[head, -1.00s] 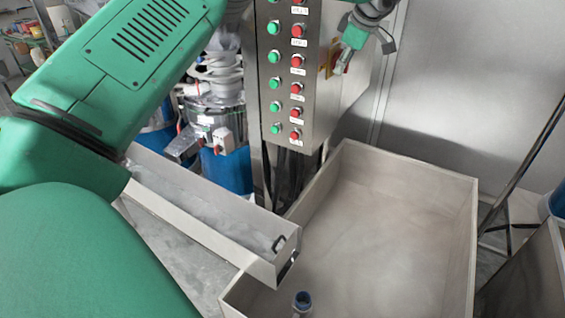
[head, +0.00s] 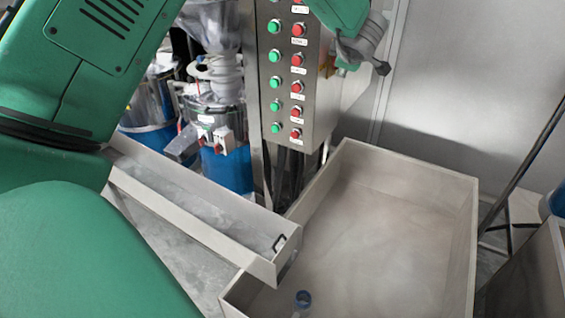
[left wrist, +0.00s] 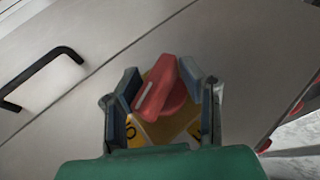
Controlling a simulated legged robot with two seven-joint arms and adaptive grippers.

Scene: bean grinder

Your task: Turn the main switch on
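The main switch (left wrist: 162,88) is a red rotary knob with a pale stripe, on a yellow plate (left wrist: 157,131) on the side of the steel control cabinet (head: 305,105). In the left wrist view its handle slants, upper end to the right. My left gripper (left wrist: 168,92) is open, its fingers on either side of the knob. A gap shows between the left finger and the knob; the right finger is very near it, and contact cannot be told. In the head view my left wrist (head: 350,45) covers most of the switch. My right gripper is out of view.
The cabinet front carries green buttons (head: 275,82) and red buttons (head: 297,60). A black handle (left wrist: 40,75) is on the panel beside the switch. Below stand a large open metal bin (head: 390,230) and a narrow trough (head: 200,215). A grinding machine (head: 210,110) stands left.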

